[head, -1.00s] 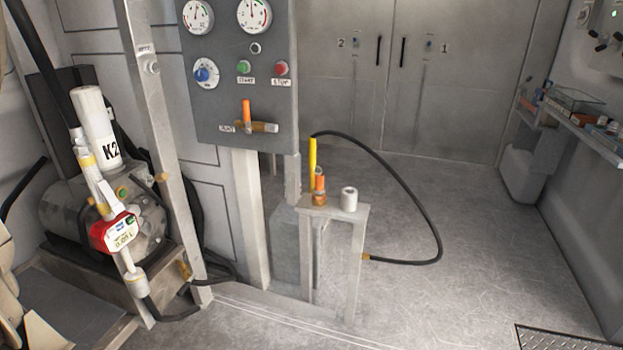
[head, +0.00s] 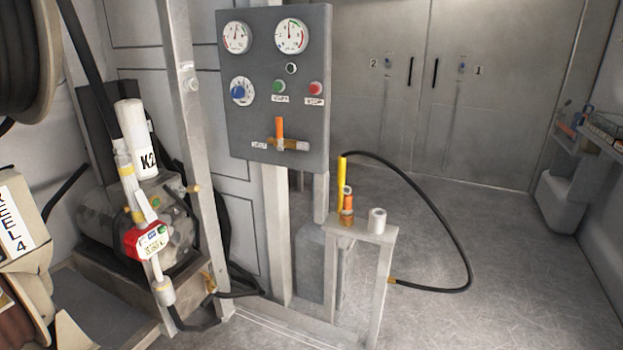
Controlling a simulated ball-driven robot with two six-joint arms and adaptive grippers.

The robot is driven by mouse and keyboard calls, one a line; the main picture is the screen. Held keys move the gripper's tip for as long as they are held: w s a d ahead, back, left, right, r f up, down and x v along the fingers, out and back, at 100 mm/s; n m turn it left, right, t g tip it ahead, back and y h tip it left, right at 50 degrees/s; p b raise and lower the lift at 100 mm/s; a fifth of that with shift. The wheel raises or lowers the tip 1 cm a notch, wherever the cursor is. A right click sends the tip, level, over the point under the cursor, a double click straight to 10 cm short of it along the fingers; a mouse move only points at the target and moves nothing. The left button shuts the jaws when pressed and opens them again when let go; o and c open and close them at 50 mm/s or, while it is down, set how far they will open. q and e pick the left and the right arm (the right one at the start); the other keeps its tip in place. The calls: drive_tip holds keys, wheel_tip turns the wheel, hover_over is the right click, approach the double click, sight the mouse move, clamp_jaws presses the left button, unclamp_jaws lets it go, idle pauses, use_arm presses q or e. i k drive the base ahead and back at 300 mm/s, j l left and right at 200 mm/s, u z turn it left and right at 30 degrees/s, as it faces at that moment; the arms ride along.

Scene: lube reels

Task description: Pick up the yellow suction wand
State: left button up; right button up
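The yellow suction wand (head: 342,183) stands upright at the left end of a small grey metal stand (head: 368,232). A black hose (head: 440,203) leaves its top, arcs to the right and comes back to a brass fitting (head: 391,281) low on the stand's right leg. An orange and brass fitting (head: 347,206) sits right beside the wand on the stand top. The wand's lower end is partly hidden by the stand top and that fitting. Neither of my grippers shows in the head view.
A white roll-like cylinder (head: 377,221) stands right of the wand. A grey gauge panel (head: 265,105) is behind and left. A pump with a red meter (head: 146,240) and a reel (head: 20,235) are at left. Open floor (head: 500,270) lies right of the stand.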

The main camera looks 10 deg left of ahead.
sight(341, 162)
drive_tip(key=i+l+u, duration=0.35)
drive_tip(key=i+l, duration=0.35)
